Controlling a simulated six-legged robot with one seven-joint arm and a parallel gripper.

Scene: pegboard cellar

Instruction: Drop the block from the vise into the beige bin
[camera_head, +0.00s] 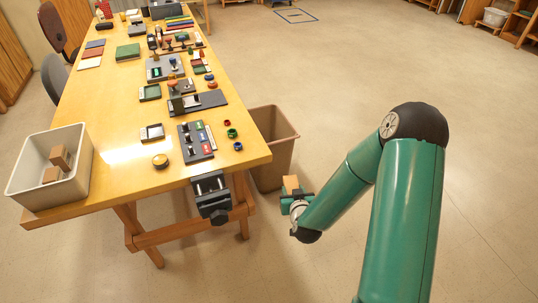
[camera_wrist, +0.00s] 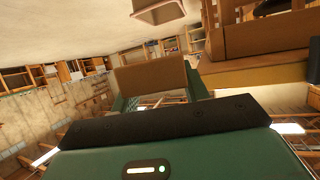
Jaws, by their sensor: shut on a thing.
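My gripper (camera_head: 292,192) is shut on a tan block (camera_head: 291,183), low to the right of the table, beside the beige bin. The block also shows in the wrist view (camera_wrist: 152,85), standing up past the dark edge of my gripper. The beige bin (camera_head: 283,160) stands open on the floor against the table's right side. The block appears just right of the bin in the head view; its exact height against the rim is hard to judge. The dark vise (camera_head: 211,194) is fixed at the table's near edge, and no block shows in it.
The yellow wooden table (camera_head: 120,178) carries several small tools, trays and coloured parts. A pale open container (camera_head: 75,185) with brown blocks sits at its near left corner. Chairs (camera_head: 60,35) stand at the far left. The floor (camera_head: 480,150) to the right is clear.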

